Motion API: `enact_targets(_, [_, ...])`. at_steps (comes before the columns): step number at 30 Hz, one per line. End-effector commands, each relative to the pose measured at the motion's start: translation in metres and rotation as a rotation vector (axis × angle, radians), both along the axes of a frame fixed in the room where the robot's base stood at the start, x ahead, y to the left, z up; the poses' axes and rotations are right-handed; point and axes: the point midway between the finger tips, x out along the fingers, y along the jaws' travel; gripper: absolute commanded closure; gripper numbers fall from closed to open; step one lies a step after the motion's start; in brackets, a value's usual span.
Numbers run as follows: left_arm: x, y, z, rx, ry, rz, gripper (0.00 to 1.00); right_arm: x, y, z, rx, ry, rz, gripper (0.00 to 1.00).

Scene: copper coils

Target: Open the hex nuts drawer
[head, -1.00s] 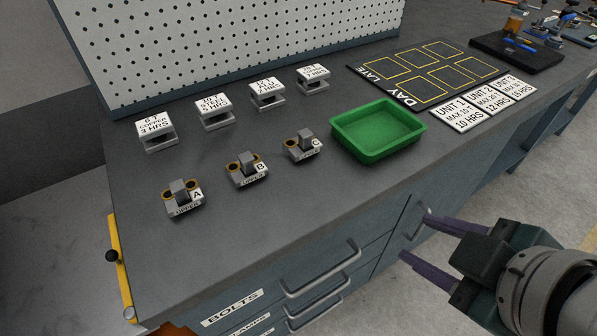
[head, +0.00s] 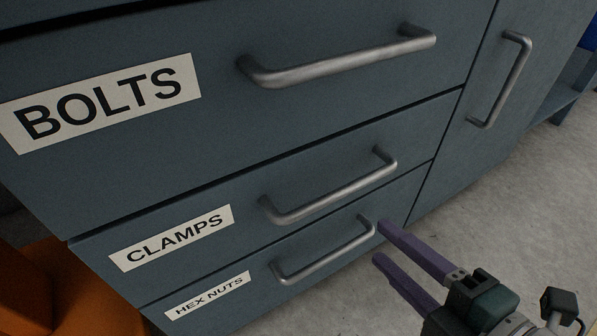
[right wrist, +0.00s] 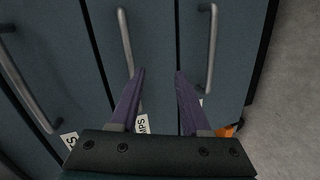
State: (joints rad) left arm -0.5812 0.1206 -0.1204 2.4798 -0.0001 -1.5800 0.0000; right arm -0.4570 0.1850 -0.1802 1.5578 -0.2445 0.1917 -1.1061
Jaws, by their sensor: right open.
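The hex nuts drawer (head: 264,294) is the lowest of three stacked blue-grey drawers and is shut. Its label (head: 208,295) reads HEX NUTS. Its metal bar handle (head: 325,256) is to the right of the label; it also shows at the right in the right wrist view (right wrist: 210,50). My right gripper (head: 381,241) is open and empty, its purple fingertips near the right end of that handle. In the right wrist view its fingertips (right wrist: 160,72) point between the clamps handle and the hex nuts handle, not around either. My left gripper is out of view.
Above are the shut clamps drawer with its handle (head: 330,188) and the shut bolts drawer with its handle (head: 340,57). A cabinet door with an upright handle (head: 503,80) is to the right. The grey floor (head: 480,185) is clear at right. An orange object (head: 55,290) stands at lower left.

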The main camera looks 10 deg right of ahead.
Motion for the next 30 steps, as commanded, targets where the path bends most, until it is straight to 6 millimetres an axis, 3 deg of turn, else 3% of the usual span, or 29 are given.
enact_targets(1, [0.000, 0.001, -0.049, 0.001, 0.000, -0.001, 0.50, -0.002, 0.002, -0.049, -0.021, -0.024, 0.023, 0.53])
enact_targets(4, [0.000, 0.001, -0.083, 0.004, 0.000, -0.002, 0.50, -0.004, 0.006, -0.082, -0.057, -0.074, 0.064, 0.53])
enact_targets(8, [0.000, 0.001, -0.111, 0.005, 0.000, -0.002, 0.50, -0.007, 0.009, -0.109, -0.089, -0.119, 0.100, 0.53])
enact_targets(16, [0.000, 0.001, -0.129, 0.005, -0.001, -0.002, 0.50, 0.001, 0.015, -0.123, -0.109, -0.154, 0.124, 0.53])
enact_targets(30, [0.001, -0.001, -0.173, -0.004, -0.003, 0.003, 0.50, 0.073, 0.042, -0.138, -0.108, -0.153, 0.123, 0.53])
